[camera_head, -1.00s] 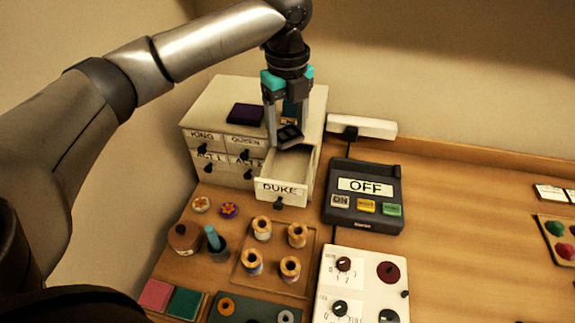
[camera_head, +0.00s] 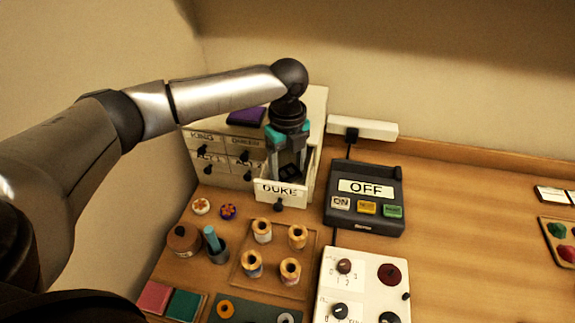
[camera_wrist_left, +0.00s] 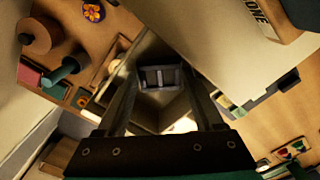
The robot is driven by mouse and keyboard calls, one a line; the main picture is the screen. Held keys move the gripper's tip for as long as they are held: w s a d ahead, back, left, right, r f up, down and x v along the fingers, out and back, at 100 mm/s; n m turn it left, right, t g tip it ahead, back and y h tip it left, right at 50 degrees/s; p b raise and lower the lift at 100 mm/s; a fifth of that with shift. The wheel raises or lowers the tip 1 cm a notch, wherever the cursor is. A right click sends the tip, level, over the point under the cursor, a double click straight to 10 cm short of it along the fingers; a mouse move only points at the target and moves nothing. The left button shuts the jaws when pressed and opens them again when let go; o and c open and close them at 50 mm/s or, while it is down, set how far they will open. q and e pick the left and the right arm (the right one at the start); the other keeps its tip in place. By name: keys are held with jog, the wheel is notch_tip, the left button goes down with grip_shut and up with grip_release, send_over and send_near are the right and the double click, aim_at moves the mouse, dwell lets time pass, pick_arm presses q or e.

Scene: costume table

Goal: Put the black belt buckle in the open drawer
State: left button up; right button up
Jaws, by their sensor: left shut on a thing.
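The black belt buckle (camera_head: 287,171) is between the fingers of my left gripper (camera_head: 287,172), which is shut on it. The buckle also shows in the left wrist view (camera_wrist_left: 160,77), between the fingertips (camera_wrist_left: 163,88). The open drawer, labelled DUKE (camera_head: 281,191), juts from the front of the white cabinet (camera_head: 316,110). The fingers and buckle are down inside the drawer opening, behind its front. Whether the buckle touches the drawer floor I cannot tell. My right gripper is not in view.
Closed drawers labelled KING, QUEEN, ACT 1 and ACT 2 (camera_head: 243,155) are left of the open one. A purple item (camera_head: 246,117) lies on the cabinet. A black box marked OFF (camera_head: 366,188) stands close on the right. Thread spools (camera_head: 262,230) stand in front.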

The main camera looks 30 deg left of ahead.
aim_at(288, 172)
pick_arm(q)
jog(key=shift+f, duration=0.1)
jog(key=o, duration=1.1)
notch_tip(288, 172, up, 12)
jog(key=shift+r, duration=0.15)
